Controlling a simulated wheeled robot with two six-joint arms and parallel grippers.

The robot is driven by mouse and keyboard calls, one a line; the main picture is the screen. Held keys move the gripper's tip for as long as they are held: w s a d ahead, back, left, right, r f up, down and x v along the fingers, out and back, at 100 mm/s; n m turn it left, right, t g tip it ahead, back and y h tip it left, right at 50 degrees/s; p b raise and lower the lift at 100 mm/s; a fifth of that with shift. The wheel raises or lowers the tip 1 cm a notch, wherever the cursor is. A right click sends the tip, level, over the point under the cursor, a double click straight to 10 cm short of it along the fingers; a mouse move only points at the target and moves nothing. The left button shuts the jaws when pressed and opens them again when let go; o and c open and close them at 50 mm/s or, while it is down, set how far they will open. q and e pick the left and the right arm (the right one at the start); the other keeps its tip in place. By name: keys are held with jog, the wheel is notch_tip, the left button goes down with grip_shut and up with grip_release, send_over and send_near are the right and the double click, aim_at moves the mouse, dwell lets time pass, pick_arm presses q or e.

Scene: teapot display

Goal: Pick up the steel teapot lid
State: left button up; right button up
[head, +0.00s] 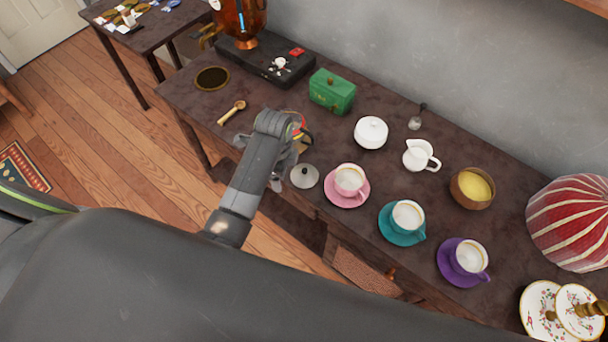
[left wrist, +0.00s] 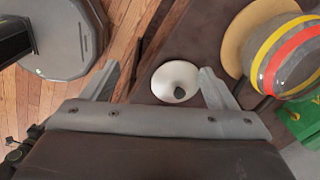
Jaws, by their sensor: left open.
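The steel teapot lid (head: 305,176) is a pale grey disc with a dark knob. It lies flat near the front edge of the dark table, just left of the pink saucer. In the left wrist view the lid (left wrist: 168,76) shows below and between the fingers, nearer the right finger. My left gripper (left wrist: 157,74) is open and empty. In the head view it (head: 281,168) is partly hidden under my arm, beside the lid on its left. My right gripper is in neither view.
Pink (head: 333,197), teal (head: 390,224) and purple (head: 448,264) saucers with cups stand right of the lid. Behind are a green box (head: 332,91), a white sugar bowl (head: 371,133) and a creamer (head: 417,154). A wooden scoop (head: 231,112) lies left. A chair (head: 360,270) stands in front.

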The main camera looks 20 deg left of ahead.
pick_arm(q)
jog(key=w+d+r+m+p, duration=0.1)
jog(key=w+d+r+m, duration=0.15)
jog(key=r, duration=0.25)
jog(key=w+d+r+m, duration=0.2)
jog(key=r+m, duration=0.2)
jog(key=r, duration=0.2)
jog(key=b, duration=0.1)
send_over(306, 172)
jog(key=shift+m+g, duration=0.35)
jog(key=shift+g, duration=0.05)
jog(key=f, duration=1)
jog(key=shift+w+a+f, duration=0.25)
jog(key=shift+w+f, duration=0.05)
jog(key=shift+w, duration=0.05)
jog(key=shift+f, duration=0.6)
jog(key=f, duration=0.4)
jog(key=shift+s+d+f, duration=0.2)
jog(key=shift+s, duration=0.1)
jog(key=shift+f, duration=0.4)
jog(key=c, duration=0.7)
